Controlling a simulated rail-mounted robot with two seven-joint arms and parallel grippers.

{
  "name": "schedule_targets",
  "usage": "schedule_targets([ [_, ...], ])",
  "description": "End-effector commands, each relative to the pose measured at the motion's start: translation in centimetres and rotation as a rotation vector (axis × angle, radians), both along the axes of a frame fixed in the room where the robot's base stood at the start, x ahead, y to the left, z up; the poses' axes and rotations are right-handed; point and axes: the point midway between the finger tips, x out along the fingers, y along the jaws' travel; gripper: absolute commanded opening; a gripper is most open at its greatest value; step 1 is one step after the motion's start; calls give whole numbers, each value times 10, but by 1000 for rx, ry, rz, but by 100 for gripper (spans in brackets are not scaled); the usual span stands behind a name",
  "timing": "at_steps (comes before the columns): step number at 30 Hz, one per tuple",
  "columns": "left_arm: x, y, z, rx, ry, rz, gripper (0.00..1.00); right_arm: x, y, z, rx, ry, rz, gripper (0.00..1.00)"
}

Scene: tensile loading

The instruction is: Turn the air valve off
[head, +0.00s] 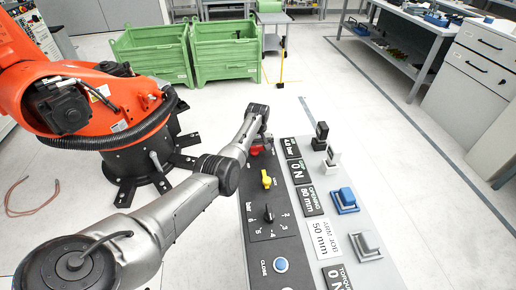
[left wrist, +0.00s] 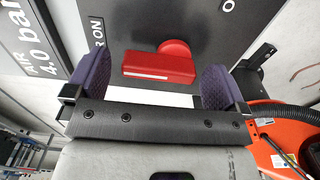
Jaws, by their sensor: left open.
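The air valve is a red handle (head: 256,150) at the far end of the dark control panel (head: 254,236), partly hidden by my left gripper. In the left wrist view the red handle (left wrist: 160,66) shows as a bar with a round hub at its upper right, and "ON" lettering beside it. My left gripper (head: 262,142) is at the valve in the head view. In the left wrist view its two purple-padded fingers (left wrist: 157,84) are open, one on each side of the handle, with visible gaps. My right gripper is not in view.
A yellow knob (head: 266,180), black selector (head: 268,213) and blue button (head: 281,265) line the panel nearer me. Display plates and blocks, one blue (head: 345,198), lie to the right. An orange robot arm (head: 80,100) stands left. Green crates (head: 225,55) stand behind.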

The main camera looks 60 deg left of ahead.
Motion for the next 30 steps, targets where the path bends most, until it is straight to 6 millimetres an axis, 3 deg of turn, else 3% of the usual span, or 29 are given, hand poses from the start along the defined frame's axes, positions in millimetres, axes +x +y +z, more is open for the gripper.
schedule_targets([
  [11,0,0,-2,1,-1,0,99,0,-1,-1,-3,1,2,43],
  [26,0,0,-2,1,0,0,51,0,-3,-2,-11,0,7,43],
  [30,0,0,-2,0,0,-6,51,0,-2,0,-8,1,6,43],
])
